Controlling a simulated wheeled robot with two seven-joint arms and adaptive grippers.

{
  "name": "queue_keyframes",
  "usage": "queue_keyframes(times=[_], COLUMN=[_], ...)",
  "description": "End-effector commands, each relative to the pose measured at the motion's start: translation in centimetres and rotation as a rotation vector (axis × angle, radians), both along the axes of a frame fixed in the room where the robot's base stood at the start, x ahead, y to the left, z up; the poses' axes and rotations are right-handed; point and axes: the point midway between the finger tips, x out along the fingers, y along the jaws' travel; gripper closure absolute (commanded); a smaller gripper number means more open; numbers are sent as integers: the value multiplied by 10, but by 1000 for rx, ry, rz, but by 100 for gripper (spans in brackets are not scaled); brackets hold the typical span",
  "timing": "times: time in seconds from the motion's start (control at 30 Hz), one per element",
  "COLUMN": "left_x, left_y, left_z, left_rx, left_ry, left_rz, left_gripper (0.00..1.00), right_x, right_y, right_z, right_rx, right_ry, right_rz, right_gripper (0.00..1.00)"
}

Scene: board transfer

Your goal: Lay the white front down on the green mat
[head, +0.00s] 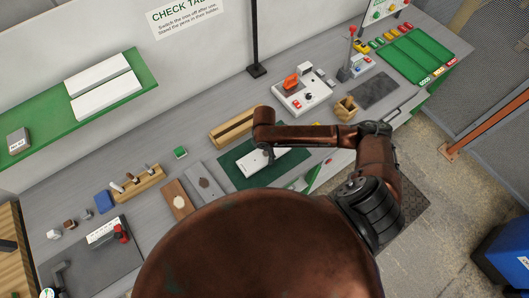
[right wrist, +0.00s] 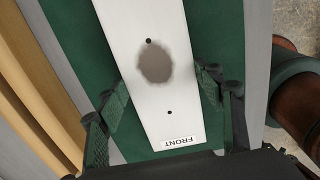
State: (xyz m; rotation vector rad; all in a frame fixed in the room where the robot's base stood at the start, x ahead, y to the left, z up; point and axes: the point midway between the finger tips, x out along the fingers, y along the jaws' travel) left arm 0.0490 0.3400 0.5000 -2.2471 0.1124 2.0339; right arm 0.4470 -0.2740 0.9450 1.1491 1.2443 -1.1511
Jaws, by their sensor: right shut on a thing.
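The white front (head: 250,162) is a long white board over the green mat (head: 238,180) on the workbench. In the right wrist view the front (right wrist: 150,25) shows a grey smudge, two dark holes and a FRONT label at its near end. My right gripper (head: 268,153) is above the mat. Its fingers (right wrist: 158,90) sit one on each side of the front and are shut on it. Green mat (right wrist: 75,30) shows on both sides of the board; I cannot tell whether the board touches it. My left gripper is not in view.
A wooden rack (head: 231,130) stands behind the mat. A brown board (head: 177,203) and a grey board (head: 215,193) lie to its left. A switch box (head: 300,94) and a small wooden holder (head: 346,108) stand at right. A green shelf (head: 50,129) holds white boards.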

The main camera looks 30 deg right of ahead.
Motion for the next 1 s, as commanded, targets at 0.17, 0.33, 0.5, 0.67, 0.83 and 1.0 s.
queue_keyframes(times=[0.17,0.33,0.5,0.67,0.83,1.0], left_x=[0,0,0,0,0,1], left_y=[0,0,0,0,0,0], left_z=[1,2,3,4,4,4], left_rx=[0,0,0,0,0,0], left_ry=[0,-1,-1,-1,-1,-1], left_rz=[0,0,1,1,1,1], left_gripper=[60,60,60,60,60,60], right_x=[0,1,0,0,0,0], right_y=[0,0,0,0,0,0], right_z=[0,-2,-4,-7,-8,-8], right_rx=[0,0,0,0,0,0], right_ry=[-1,-1,-1,-1,-1,-1], right_rz=[0,-1,0,0,0,0], right_gripper=[71,71,71,71,33,22])
